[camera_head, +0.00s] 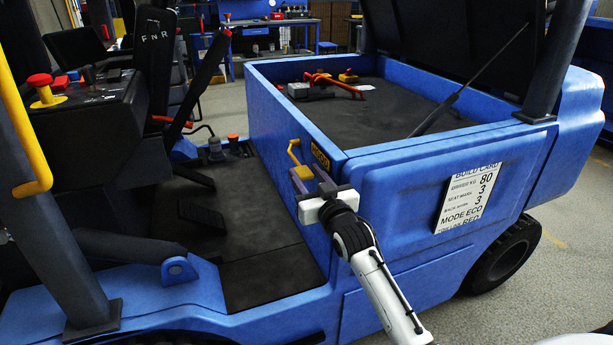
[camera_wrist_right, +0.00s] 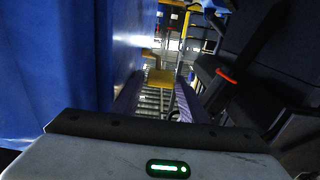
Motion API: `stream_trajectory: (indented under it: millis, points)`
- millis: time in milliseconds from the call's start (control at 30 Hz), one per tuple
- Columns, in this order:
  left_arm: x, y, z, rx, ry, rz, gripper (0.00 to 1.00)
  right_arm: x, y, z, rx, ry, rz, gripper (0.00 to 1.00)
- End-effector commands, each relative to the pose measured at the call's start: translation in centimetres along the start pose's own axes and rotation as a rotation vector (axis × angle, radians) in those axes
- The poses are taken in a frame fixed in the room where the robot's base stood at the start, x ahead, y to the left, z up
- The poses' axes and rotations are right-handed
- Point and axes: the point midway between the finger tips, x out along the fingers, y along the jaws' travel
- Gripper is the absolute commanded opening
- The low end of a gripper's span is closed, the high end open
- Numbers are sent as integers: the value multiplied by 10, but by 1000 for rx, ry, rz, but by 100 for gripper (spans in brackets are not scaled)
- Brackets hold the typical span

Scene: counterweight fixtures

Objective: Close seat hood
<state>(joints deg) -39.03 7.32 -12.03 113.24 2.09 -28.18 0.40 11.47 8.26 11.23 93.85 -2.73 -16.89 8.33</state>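The seat hood (camera_head: 440,38) is a large dark panel standing raised over the blue engine bay (camera_head: 395,108) in the head view. A thin black strut (camera_head: 480,82) runs from the bay rim up to it. My right gripper (camera_head: 311,177) is at this wall, just below the handle. Its purple fingers are apart in the right wrist view (camera_wrist_right: 160,105), with a yellow part (camera_wrist_right: 160,79) seen between them. Contact cannot be told. My left gripper is not in view.
A red-handled item (camera_head: 333,84) and a grey block (camera_head: 298,90) lie in the bay. A build card (camera_head: 466,198) is on the blue side panel. The control console (camera_head: 85,115) and a dark pillar (camera_head: 45,190) stand left. The footwell floor (camera_head: 215,215) is mostly open.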

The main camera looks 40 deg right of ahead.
Motion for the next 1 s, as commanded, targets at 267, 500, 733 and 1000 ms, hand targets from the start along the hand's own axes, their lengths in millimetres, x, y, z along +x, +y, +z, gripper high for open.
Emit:
stream_trajectory:
  millis: [267,500,733,1000]
  points:
    - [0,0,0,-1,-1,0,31,0,0,0,0,0,0,7]
    - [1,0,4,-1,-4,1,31,0,0,9,0,-2,0,0]
    - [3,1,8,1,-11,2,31,0,0,28,0,-9,0,0]
    - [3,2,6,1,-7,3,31,0,0,30,0,-13,0,39]
